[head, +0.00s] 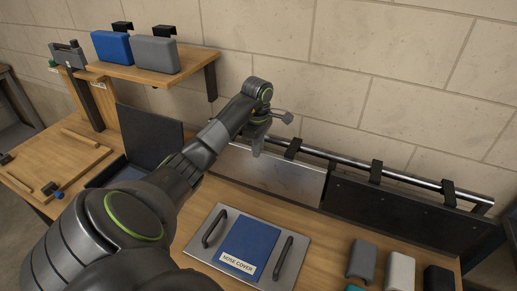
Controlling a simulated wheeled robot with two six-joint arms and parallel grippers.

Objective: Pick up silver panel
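A silver panel (270,172) stands upright at the back of the bench, below a horizontal tube (340,162) on black clamps. My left arm reaches across from the lower left and covers the panel's left part. My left gripper (272,134) is above the panel's upper edge, near the tube's left end. Its two fingers look spread apart with nothing between them. I cannot tell whether a finger touches the panel. My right gripper is not in view.
A black panel (395,212) stands right of the silver one. In front lies a metal plate (205,255) with two handles and a blue nose cover (250,247). Grey (362,260), white (400,270) and black blocks sit front right. A shelf (150,76) holds blue and grey cases.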

